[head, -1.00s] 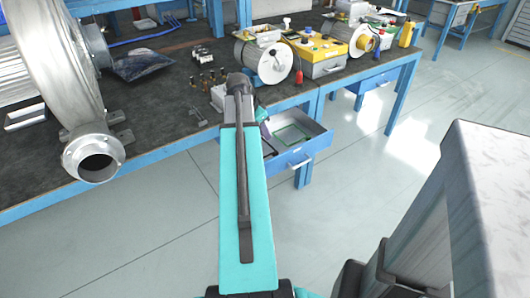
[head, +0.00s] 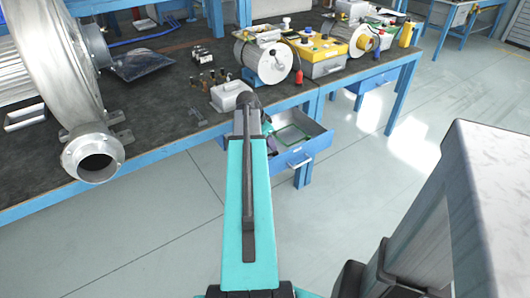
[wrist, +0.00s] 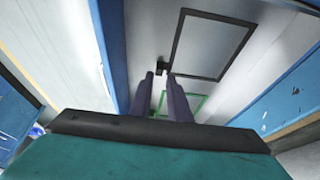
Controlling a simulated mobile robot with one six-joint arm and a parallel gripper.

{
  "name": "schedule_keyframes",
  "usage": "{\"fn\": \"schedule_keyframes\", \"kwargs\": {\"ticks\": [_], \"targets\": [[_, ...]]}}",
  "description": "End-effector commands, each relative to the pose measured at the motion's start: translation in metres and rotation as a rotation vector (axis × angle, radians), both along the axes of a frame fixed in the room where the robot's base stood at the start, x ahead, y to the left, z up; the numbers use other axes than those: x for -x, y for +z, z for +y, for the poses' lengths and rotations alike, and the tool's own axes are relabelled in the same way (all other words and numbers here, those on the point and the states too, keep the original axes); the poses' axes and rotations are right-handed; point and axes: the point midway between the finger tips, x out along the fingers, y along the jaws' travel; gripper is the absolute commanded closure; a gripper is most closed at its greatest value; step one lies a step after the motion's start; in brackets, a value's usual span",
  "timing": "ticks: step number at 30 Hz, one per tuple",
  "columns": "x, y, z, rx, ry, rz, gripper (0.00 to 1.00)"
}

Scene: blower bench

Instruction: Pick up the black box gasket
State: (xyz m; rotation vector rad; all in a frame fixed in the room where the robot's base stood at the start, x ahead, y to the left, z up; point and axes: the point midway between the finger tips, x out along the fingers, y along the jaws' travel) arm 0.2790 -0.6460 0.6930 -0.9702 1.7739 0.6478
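The black box gasket (wrist: 220,17) is a thin, roughly square black frame lying flat in the open drawer. It shows in the upper middle of the wrist view, with a small black tab on its near left side. My gripper (wrist: 160,76) is open, its two dark fingers apart and pointing toward this tab. The tab appears in line with the gap; I cannot tell how far below the tips it is.
A green gasket (wrist: 183,105) lies in the drawer, partly behind the fingers; it also shows in the head view (head: 292,134). Drawer walls rise on both sides. The workbench (head: 170,95) above holds a blower, a white box (head: 231,96) and cable reels.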

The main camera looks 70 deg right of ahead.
Motion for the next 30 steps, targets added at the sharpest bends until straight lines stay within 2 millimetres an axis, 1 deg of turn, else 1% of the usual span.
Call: {"fn": "schedule_keyframes", "kwargs": {"ticks": [5, 8, 15, 19, 23, 30], "targets": [[0.001, -0.003, -0.001, 0.000, 0.000, 0.000, 0.84], [0.002, -0.009, -0.002, 0.000, 0.000, 0.001, 0.84], [0.008, -0.034, -0.009, -0.002, -0.001, 0.001, 0.84], [0.010, -0.044, -0.013, 0.000, -0.001, 0.000, 0.84], [0.011, -0.048, -0.015, 0.000, 0.000, 0.001, 0.84], [0.011, -0.049, -0.014, 0.000, 0.000, 0.000, 0.84]]}}
